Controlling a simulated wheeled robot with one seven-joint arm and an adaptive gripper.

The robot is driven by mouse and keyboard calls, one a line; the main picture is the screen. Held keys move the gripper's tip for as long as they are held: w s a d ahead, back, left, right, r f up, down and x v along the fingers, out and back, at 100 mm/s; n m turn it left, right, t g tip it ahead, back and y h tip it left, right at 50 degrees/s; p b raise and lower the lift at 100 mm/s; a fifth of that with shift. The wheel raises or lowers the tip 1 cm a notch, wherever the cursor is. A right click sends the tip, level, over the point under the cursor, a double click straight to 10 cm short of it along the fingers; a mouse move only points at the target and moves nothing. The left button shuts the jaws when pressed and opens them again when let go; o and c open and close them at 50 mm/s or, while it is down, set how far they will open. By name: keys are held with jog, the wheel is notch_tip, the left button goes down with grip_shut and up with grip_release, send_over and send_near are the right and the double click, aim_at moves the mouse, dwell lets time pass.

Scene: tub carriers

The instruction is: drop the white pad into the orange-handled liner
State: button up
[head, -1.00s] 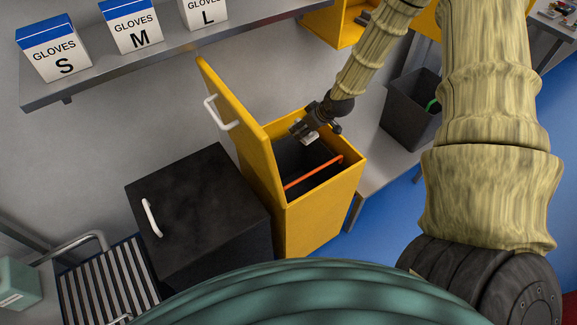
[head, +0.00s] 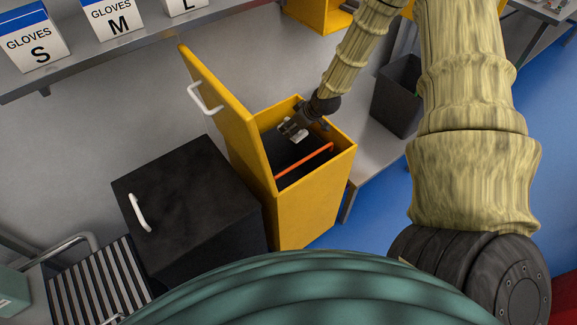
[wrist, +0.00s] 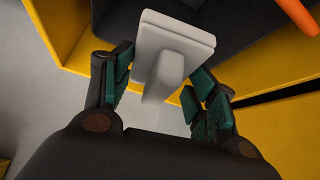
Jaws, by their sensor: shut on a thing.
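The white pad (wrist: 176,39) is a pale block with a raised grip, held between the fingers of my gripper (wrist: 165,85) in the wrist view. In the head view, my gripper (head: 296,128) is over the open yellow bin, and the pad (head: 291,130) shows as a small pale shape at its tip. The dark liner (head: 290,158) sits inside the bin, and its orange handle (head: 305,165) runs across the opening. The handle also shows at the top right of the wrist view (wrist: 297,16). The pad appears above the liner; its exact height is unclear.
The yellow bin (head: 309,207) has its lid (head: 222,110) raised on the left. A black box (head: 190,200) with a white handle stands left of it. A grey bin (head: 398,97) is at the right. Glove boxes (head: 112,22) stand on a shelf at upper left.

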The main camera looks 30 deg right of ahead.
jog(key=shift+w+f, duration=0.15)
jog(key=shift+w, duration=0.05)
jog(key=o, duration=1.1)
jog(key=shift+s, duration=0.1)
jog(key=shift+c, duration=0.2)
jog(key=v, duration=1.2)
